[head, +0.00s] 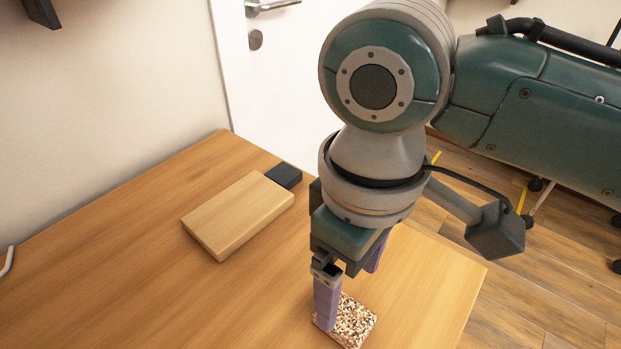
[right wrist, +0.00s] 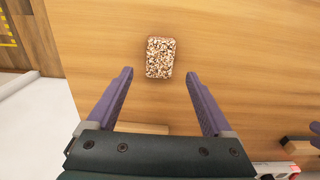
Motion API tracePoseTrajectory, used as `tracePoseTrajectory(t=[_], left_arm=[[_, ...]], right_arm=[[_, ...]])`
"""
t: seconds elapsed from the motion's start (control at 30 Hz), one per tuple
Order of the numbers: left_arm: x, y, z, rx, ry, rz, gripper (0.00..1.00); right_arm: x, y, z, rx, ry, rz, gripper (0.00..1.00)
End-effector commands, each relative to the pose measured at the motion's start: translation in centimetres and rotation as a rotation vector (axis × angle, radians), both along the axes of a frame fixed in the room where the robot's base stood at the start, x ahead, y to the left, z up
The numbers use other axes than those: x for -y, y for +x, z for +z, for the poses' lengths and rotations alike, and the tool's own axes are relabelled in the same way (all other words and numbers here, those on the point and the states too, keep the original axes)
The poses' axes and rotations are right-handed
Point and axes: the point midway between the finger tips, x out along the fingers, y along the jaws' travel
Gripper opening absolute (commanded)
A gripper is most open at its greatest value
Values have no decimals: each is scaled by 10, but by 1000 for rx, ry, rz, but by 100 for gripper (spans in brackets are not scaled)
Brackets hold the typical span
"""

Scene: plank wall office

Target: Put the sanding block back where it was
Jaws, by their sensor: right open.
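A small speckled brown-and-white block (head: 353,323), which I take to be the sanding block, lies flat on the wooden table near its front right part. In the right wrist view the speckled block (right wrist: 160,57) lies just beyond and between the fingertips, with clear table on both sides. My right gripper (head: 350,298) points down at the block, its purple fingers spread apart. In the head view the near finger covers part of the block's left side. The open fingers also show in the right wrist view (right wrist: 158,75), holding nothing. My left gripper is out of view.
A pale wooden board (head: 238,213) lies on the table left of my right gripper. A dark block (head: 284,176) sits at the board's far right corner. The table's left and front areas (head: 110,270) are clear. A wall and door stand behind.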

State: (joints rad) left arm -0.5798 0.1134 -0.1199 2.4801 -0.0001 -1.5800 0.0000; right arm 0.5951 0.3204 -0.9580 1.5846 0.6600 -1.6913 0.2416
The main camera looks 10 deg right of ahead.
Motion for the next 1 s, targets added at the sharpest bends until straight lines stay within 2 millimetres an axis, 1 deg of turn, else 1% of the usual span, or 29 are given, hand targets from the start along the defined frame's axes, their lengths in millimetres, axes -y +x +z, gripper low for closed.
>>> tracePoseTrajectory(t=[0.03, 0.2, 0.3, 0.4, 0.57, 0.67, 0.73, 0.8, 0.87, 0.97, 1.0], left_arm=[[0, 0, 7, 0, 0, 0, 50], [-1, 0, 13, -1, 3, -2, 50], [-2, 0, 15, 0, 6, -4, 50], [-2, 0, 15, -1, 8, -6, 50], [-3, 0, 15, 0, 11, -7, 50], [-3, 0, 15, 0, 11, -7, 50], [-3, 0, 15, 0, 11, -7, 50], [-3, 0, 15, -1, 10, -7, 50], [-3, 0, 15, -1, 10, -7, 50], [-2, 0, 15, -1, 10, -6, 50], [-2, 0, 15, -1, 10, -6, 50]], right_arm=[[-1, 1, 16, 4, 3, 0, 85], [-1, 1, 46, 2, 2, 0, 85], [0, 0, 56, 0, 1, -1, 85], [0, 0, 61, -1, 1, -1, 85], [-4, -4, 59, 0, 21, 0, 85], [-17, -17, 51, 14, 88, 0, 85], [-27, -31, 46, 35, 162, -20, 85], [-32, -43, 42, 71, 233, -66, 85], [-28, -54, 39, 108, 276, -126, 85], [-6, -70, 35, 172, 292, -244, 85], [7, -77, 34, 196, 279, -291, 85]])
